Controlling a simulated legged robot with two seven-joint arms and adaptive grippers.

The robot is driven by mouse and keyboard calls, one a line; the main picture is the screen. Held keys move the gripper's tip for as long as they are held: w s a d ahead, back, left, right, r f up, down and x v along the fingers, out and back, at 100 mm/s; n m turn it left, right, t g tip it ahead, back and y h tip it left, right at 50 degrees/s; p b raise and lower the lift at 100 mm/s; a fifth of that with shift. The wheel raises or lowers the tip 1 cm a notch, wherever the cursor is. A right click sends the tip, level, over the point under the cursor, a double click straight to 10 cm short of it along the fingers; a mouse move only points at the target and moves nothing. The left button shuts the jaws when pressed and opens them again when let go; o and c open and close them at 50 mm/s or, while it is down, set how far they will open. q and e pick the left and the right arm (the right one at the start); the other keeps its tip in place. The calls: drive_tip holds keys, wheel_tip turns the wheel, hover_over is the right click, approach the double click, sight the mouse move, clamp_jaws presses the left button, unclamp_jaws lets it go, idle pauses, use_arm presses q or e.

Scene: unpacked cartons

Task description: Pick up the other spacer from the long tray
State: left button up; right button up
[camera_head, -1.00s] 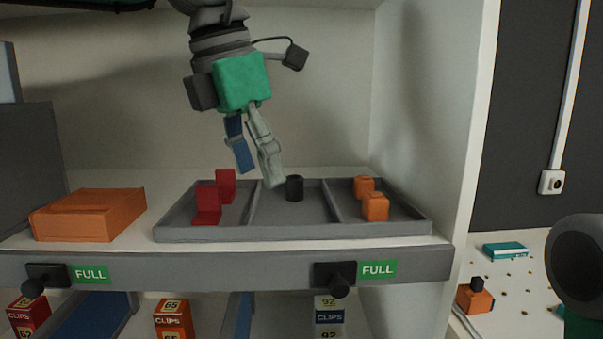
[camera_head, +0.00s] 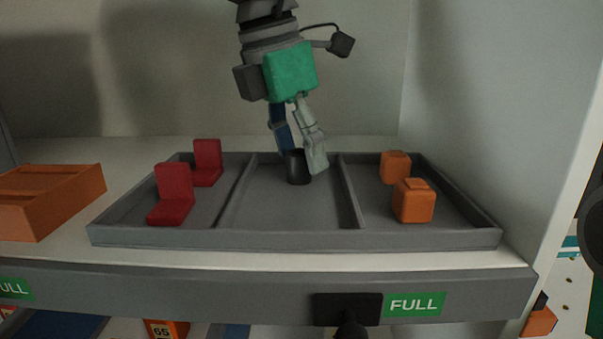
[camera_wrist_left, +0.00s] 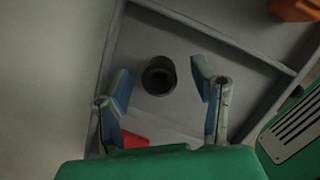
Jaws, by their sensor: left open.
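The black spacer (camera_head: 298,168), a short hollow cylinder, stands upright in the middle compartment of the long grey tray (camera_head: 300,239). It is the only thing I see in that compartment. My left gripper (camera_head: 300,158) comes down from above, tilted, with its blue finger and pale finger spread at the spacer. In the left wrist view the spacer (camera_wrist_left: 159,76) shows its open top between the fingertips of the open left gripper (camera_wrist_left: 160,70), with a gap on both sides. The pale finger hides part of the spacer in the head view. My right gripper's fingers are not seen.
Two red L-shaped pieces (camera_head: 174,190) lie in the left compartment and two orange blocks (camera_head: 413,203) in the right one. Low dividers separate the compartments. An orange box (camera_head: 45,200) sits left of the tray. The shelf's back and right walls (camera_head: 500,110) enclose the space.

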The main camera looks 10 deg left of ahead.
use_arm(q)
drive_tip(key=shift+w+d+f, duration=0.1)
drive_tip(key=shift+d+f, duration=0.1)
drive_tip(key=shift+f, duration=0.45)
drive_tip(key=shift+a, duration=0.1)
drive_tip(key=shift+a, duration=0.1)
drive_tip(key=shift+a, duration=0.2)
drive_tip(key=c, duration=0.9)
drive_tip(key=shift+d+r, duration=0.1)
drive_tip(key=shift+d, duration=0.05)
